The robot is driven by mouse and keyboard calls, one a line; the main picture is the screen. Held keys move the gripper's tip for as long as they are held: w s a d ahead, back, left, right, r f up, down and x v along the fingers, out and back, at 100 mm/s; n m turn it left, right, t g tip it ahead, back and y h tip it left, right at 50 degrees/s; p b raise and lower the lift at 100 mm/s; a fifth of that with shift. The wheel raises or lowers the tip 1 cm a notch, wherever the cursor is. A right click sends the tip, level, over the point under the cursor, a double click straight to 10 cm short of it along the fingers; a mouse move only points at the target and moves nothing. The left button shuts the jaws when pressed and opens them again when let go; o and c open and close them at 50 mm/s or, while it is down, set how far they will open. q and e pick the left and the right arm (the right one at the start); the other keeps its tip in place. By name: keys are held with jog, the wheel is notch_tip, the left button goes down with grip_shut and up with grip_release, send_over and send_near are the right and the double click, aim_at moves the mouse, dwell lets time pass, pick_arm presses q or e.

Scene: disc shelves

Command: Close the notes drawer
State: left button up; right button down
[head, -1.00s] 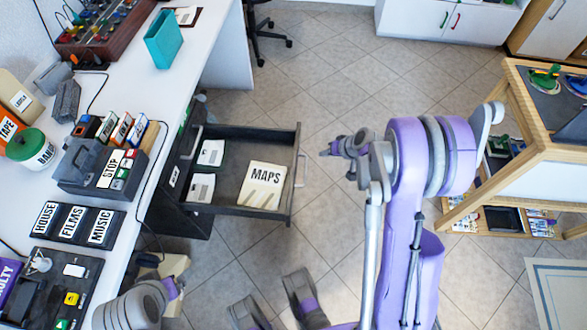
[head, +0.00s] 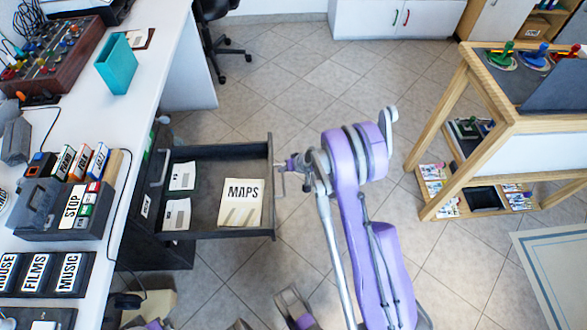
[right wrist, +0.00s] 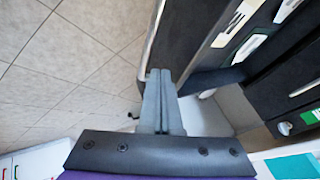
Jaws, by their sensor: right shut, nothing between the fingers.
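The notes drawer (head: 206,146) is a dark drawer pulled out to the right from the dark cabinet under the white desk. It holds a cream MAPS booklet (head: 240,203) and two white labelled items. Its front panel (head: 271,205) carries a thin metal handle (head: 281,181), which also shows in the right wrist view (right wrist: 152,40). My right gripper (head: 282,165) is just outside the front panel, near the handle. Its fingers (right wrist: 160,75) are shut and empty, their tips close to the panel; I cannot tell whether they touch it. My left gripper is not in view.
A wooden table (head: 480,100) stands at the right. Tiled floor (head: 310,95) is clear beyond the drawer.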

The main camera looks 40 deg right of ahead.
jog(key=shift+w+a, duration=0.4)
jog(key=shift+a, duration=0.3)
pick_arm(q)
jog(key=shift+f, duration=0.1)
pick_arm(e)
jog(key=shift+w+a, duration=0.1)
pick_arm(q)
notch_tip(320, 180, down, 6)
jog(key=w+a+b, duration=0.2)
jog(key=b, duration=0.3)
pick_arm(e)
jog(key=w+a, duration=0.6)
jog(key=a, duration=0.4)
jog(key=w+a, duration=0.6)
jog(key=a, duration=0.4)
jog(key=w+a, duration=0.6)
jog(key=a, duration=0.4)
jog(key=shift+w+a, duration=0.35)
jog(key=shift+w, duration=0.05)
jog(key=shift+s+d, duration=0.1)
jog(key=shift+d, duration=0.05)
